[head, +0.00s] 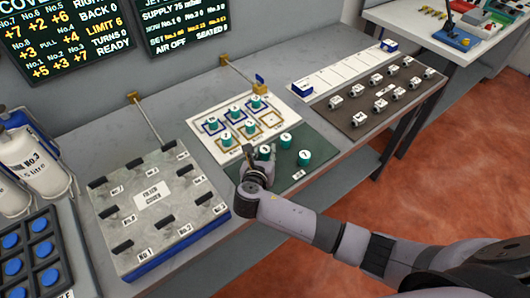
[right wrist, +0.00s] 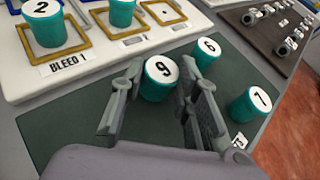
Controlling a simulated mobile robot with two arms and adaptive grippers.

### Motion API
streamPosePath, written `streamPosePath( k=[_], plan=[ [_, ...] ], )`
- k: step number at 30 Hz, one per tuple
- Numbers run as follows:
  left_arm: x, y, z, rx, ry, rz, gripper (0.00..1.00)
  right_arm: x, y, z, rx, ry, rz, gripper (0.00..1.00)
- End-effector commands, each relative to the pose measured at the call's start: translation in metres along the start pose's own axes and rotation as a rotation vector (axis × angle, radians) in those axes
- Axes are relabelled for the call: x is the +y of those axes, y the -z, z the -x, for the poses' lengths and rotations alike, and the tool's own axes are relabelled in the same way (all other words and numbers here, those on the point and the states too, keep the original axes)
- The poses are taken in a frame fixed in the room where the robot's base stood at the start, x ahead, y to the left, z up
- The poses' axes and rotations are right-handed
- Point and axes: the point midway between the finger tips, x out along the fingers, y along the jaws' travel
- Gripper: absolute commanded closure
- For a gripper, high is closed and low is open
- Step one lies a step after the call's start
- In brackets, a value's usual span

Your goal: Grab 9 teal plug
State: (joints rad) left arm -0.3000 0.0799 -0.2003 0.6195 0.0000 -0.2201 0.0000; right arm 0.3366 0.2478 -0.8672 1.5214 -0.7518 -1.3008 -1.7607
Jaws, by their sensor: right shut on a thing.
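The teal plug marked 9 (right wrist: 158,83) has a white top and stands upright on the dark green mat. It also shows in the head view (head: 265,152), partly hidden by my right gripper (head: 257,168). In the right wrist view, my right gripper (right wrist: 163,90) has one finger on each side of plug 9 and is shut on it. Teal plug 6 (right wrist: 207,51) stands just behind the right finger. Teal plug 1 (right wrist: 250,104) stands farther right on the mat. My left gripper is not in view.
A white board (head: 210,143) with framed slots and several teal plugs lies behind the mat (head: 312,171). A grey filter cover block (head: 125,240) stands at left. A brown tray (head: 355,127) with several small fittings lies at right.

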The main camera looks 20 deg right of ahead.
Motion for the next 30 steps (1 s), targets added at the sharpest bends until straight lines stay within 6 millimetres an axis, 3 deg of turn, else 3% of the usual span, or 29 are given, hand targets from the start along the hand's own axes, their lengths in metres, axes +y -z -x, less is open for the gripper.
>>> streamPosePath(
  k=[3, 11, 17, 23, 30],
  plan=[
    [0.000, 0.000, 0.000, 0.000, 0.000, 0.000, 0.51, 0.000, 0.000, 0.000, 0.000, 0.000, 0.000, 1.00],
    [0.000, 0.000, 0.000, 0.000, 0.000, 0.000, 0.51, 0.000, -0.002, 0.000, -0.001, 0.000, -0.001, 1.00],
    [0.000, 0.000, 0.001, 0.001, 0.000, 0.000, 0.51, -0.001, -0.016, 0.006, -0.003, 0.000, -0.004, 1.00],
    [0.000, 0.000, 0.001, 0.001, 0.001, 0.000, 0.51, -0.004, -0.058, 0.023, -0.006, -0.003, -0.006, 1.00],
    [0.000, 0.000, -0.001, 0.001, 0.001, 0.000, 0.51, -0.009, -0.124, 0.051, -0.006, -0.003, -0.007, 1.00]
  ],
)
